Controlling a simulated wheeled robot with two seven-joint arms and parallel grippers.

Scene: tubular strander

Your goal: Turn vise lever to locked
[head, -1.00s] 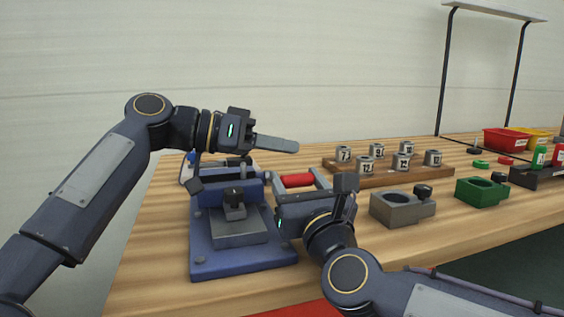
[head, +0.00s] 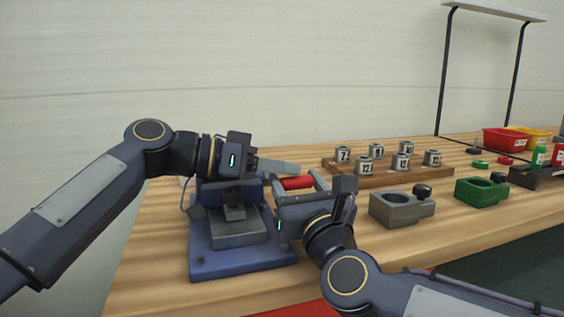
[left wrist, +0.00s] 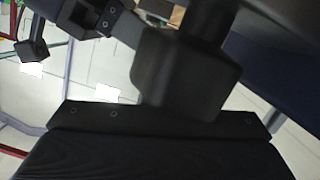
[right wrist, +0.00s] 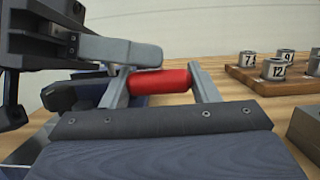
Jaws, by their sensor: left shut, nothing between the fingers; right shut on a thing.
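A blue vise-like fixture (head: 205,265) stands on the bench, with a grey block (head: 235,232) and a dark clamp piece (head: 235,210) in its middle. I cannot clearly make out its lever. My right gripper (head: 299,184) is shut on a red cylinder (head: 296,182), right of the fixture; the cylinder also shows in the right wrist view (right wrist: 160,81). My left gripper (head: 296,167) is shut and empty, pointing right over the fixture's rear. Its grey fingers (right wrist: 125,51) come close to the cylinder's left end; I cannot tell whether they touch.
A wooden rack (head: 385,178) with several numbered metal cylinders stands behind right. A grey holder (head: 393,207) and a green holder (head: 476,192), both with knobs, sit on the right. Red and yellow bins (head: 505,140) are farther back.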

